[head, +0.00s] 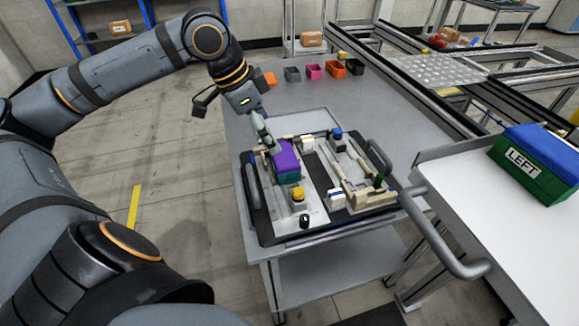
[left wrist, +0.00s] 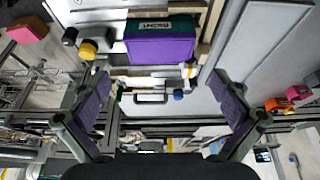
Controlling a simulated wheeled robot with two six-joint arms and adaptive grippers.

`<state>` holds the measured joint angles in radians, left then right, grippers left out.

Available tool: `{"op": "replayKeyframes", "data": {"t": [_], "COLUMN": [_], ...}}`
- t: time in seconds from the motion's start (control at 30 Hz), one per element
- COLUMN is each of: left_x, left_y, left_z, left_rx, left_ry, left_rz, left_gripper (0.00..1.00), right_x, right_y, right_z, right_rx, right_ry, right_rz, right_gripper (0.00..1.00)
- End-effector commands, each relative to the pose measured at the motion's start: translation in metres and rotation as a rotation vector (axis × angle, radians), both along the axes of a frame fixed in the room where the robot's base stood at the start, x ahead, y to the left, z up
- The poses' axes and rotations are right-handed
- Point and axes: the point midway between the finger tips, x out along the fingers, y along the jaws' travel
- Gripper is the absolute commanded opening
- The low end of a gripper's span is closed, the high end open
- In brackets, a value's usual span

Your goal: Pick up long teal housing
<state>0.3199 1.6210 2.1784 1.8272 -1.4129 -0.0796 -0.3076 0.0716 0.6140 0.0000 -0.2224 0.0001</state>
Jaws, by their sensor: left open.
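A box with a purple upper part and a teal lower part (head: 288,177) sits in the left part of the black-handled tray (head: 252,190). In the left wrist view the box's purple face (left wrist: 160,50) is toward the camera, with a labelled teal strip along its far edge. My left gripper (head: 264,135) is at the box's far-left side in the head view, pointing down. In the left wrist view my left gripper (left wrist: 163,88) is open with its padded fingers wide apart. The box shows beyond the fingertips, not gripped. My right gripper is not in view.
The tray also holds a yellow-topped part (head: 298,194), a blue-topped part (head: 337,133) and beige fixtures (head: 360,185). Coloured bins (head: 314,71) stand at the table's back. A green and blue LEFT box (head: 538,160) is on the white cart (head: 470,180) at right.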

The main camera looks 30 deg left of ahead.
Motion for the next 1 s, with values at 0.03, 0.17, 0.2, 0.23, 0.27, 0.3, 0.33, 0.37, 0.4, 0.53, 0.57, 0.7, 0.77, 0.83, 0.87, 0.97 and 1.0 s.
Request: {"op": "replayKeyframes", "data": {"t": [0.03,0.17,0.2,0.23,0.27,0.3,0.33,0.37,0.4,0.53,0.57,0.7,0.77,0.83,0.87,0.97,1.0], "left_x": [0.001,0.007,0.008,0.009,0.010,0.011,0.011,0.012,0.012,0.013,0.013,0.014,0.014,0.016,0.017,0.020,0.022], "left_y": [-0.002,-0.005,-0.006,-0.006,-0.007,-0.008,-0.009,-0.010,-0.010,-0.012,-0.012,-0.012,-0.012,-0.014,-0.014,-0.018,-0.019], "left_z": [-0.003,-0.019,-0.022,-0.025,-0.028,-0.031,-0.033,-0.036,-0.038,-0.043,-0.044,-0.048,-0.054,-0.062,-0.067,-0.080,-0.084], "left_rx": [-0.001,0.004,0.005,0.005,0.005,0.004,0.004,0.003,0.002,-0.001,0.000,0.001,0.005,0.008,0.008,0.006,0.005], "left_ry": [0.006,0.010,0.010,0.010,0.009,0.008,0.007,0.007,0.006,0.002,0.001,0.003,0.005,0.007,0.007,0.006,0.006], "left_rz": [-0.001,0.003,0.005,0.006,0.006,0.006,0.005,0.003,0.002,-0.001,0.000,0.000,-0.001,-0.001,-0.001,-0.002,-0.002], "left_gripper": [1.00,1.00,1.00,1.00,1.00,1.00,1.00,1.00,1.00,1.00,1.00,1.00,1.00,1.00,1.00,1.00,1.00], "right_x": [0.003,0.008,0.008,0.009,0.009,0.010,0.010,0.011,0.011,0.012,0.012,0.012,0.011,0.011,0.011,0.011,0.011], "right_y": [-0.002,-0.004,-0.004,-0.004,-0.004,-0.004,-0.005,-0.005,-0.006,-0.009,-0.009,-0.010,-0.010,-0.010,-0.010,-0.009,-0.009], "right_z": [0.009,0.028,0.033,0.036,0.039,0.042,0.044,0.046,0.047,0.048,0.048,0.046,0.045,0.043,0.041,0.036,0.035], "right_rx": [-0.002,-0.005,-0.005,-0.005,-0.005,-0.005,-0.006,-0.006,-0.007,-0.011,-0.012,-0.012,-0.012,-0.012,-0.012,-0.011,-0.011], "right_ry": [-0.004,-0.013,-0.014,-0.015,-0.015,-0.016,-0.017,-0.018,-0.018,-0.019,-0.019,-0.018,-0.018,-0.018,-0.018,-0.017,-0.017], "right_rz": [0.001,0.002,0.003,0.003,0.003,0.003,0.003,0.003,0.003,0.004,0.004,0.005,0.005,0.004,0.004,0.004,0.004], "right_gripper": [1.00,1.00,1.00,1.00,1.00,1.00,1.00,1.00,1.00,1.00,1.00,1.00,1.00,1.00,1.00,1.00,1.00]}}
